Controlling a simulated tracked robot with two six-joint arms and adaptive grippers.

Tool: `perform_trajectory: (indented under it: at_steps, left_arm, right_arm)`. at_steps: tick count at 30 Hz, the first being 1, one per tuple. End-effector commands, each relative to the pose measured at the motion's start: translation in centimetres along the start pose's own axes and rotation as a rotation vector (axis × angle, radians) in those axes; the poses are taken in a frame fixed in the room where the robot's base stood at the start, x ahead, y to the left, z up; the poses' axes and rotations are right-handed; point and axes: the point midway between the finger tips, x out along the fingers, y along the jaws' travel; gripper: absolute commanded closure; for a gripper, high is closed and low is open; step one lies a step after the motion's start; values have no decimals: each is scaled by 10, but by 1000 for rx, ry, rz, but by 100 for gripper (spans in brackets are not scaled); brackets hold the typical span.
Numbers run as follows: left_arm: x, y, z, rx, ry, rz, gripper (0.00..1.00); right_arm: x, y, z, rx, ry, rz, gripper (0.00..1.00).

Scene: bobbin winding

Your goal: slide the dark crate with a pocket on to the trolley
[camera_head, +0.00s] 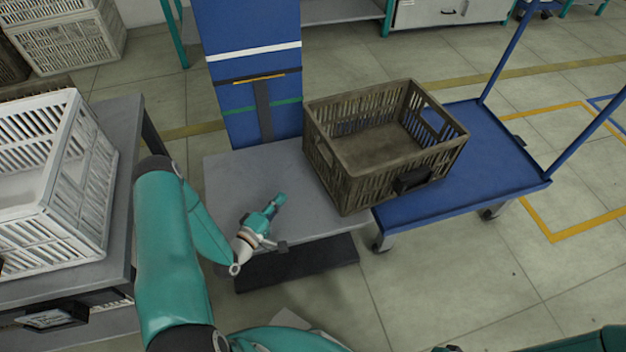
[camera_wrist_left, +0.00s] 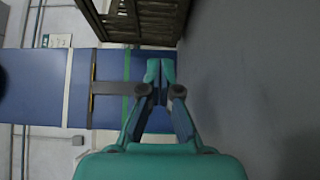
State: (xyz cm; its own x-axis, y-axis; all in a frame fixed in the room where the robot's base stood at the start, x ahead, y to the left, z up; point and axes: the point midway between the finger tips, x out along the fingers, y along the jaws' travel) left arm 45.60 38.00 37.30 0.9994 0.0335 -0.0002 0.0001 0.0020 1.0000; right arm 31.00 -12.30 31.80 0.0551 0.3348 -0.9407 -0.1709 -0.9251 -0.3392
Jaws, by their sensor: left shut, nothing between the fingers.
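The dark, brownish slatted crate (camera_head: 345,172) is empty and upright. Its left part is over the grey table (camera_head: 235,180) and its right part reaches over the near left part of the blue trolley deck (camera_head: 490,160). A black pocket (camera_head: 412,180) is on its near right wall. My left gripper (camera_head: 279,200) is shut and empty, low over the table, left of the crate and apart from it. In the left wrist view the closed fingertips (camera_wrist_left: 160,70) point toward the crate's slatted wall (camera_wrist_left: 145,18). My right gripper is not in view.
A blue column (camera_head: 240,110) stands behind the table. A white slatted crate (camera_head: 85,190) sits on another table at the left. The trolley's blue handle posts (camera_head: 510,50) rise at its right end. The deck's right part is clear.

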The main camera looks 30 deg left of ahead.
Motion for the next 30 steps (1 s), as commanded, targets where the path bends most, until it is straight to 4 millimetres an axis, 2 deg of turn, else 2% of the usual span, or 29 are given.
perform_trajectory:
  at_steps: [5, 16, 21, 30]
  left_arm:
    - [24, 1, 2, 3, -5, 7, 100]
    - [98, 0, 2, 5, -3, 5, 100]
    - [115, 0, 21, 1, -5, 2, 100]
    - [124, 1, 30, 2, -2, 0, 100]
  right_arm:
    - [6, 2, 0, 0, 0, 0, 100]
    - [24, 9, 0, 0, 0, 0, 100]
    - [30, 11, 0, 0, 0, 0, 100]
    - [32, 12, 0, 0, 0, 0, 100]
